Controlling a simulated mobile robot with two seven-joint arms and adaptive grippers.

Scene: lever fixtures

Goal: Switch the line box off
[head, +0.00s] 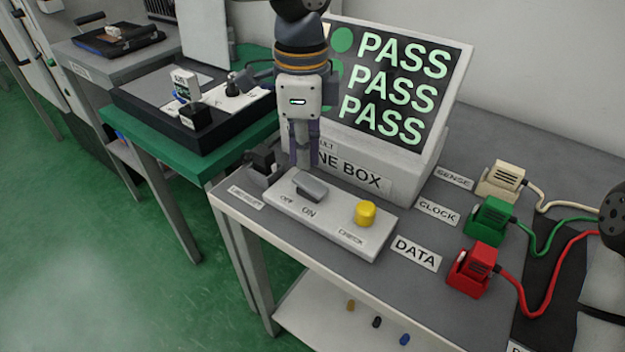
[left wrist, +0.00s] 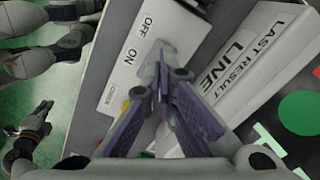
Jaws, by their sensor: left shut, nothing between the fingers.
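The line box is a grey-white screen box (head: 380,170) labelled LINE BOX, with a pale switch plate (head: 345,232) in front. On the plate a grey lever (head: 311,187) sits by the OFF and ON labels; its exact setting is hard to tell. A yellow CHECK button (head: 365,213) is to its right. My left gripper (head: 317,160) is shut and empty, pointing down just behind and above the lever. In the left wrist view its purple fingertips (left wrist: 166,72) are close to the lever (left wrist: 154,58); contact is unclear. My right gripper does not show.
Sense (head: 500,181), green clock (head: 489,218) and red data (head: 472,270) plugs stand at the right with cables. A small dark fixture (head: 263,164) is left of the plate. The screen reads PASS three times. A green-edged bench (head: 200,155) is at the left.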

